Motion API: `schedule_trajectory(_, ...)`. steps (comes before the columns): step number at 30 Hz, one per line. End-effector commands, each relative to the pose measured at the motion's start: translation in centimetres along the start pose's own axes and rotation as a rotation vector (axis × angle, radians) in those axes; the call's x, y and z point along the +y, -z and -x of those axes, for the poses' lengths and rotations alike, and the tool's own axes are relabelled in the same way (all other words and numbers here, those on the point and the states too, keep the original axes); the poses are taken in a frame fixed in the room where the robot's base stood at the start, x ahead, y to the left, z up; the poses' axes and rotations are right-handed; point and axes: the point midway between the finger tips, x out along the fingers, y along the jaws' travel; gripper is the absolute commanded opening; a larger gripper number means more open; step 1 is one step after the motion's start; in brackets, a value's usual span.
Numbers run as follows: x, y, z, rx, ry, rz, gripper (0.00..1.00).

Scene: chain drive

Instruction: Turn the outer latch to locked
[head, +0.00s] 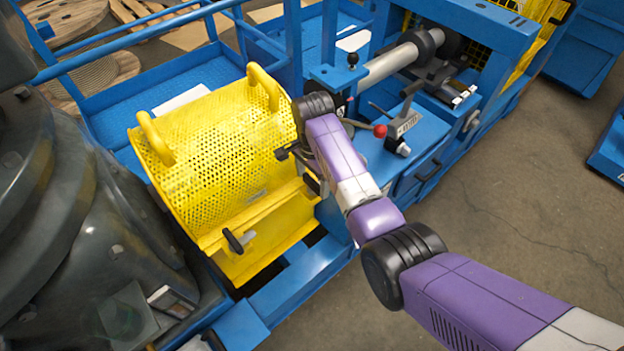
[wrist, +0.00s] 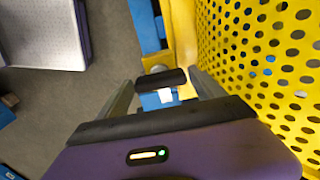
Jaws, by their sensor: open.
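A yellow perforated guard (head: 215,140) has a black latch handle (head: 235,241) on its lower front, to the left in the head view. My gripper (head: 303,168) is at the guard's right end, partly hidden by my own arm. In the wrist view my gripper (wrist: 160,79) is open, with one finger on each side of a black latch handle (wrist: 161,80). This handle lies crosswise between the fingers. I cannot tell whether the fingers touch it. The perforated guard also fills the right of the wrist view (wrist: 270,60). The pictures do not settle which handle is the outer latch.
A blue frame (head: 285,295) runs below the guard. A lever with a red knob (head: 380,131) and a grey clamp lever (head: 406,112) stand right of my arm. A dark machine housing (head: 80,200) is at the left. Open floor (head: 500,190) lies to the right.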

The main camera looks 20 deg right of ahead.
Motion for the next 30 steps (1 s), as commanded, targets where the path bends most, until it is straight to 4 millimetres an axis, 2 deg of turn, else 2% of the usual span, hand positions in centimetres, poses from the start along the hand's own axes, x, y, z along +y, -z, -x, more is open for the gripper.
schedule_trajectory(10, -0.01, -0.01, -0.51, 0.000, 0.001, 0.000, 0.78)
schedule_trajectory(15, -0.01, -0.02, -0.49, 0.000, 0.001, 0.001, 0.45)
schedule_trajectory(18, 0.00, -0.02, -0.48, 0.000, 0.001, 0.001, 0.29)
schedule_trajectory(30, 0.01, -0.01, -0.33, 0.000, -0.001, 0.089, 0.29)
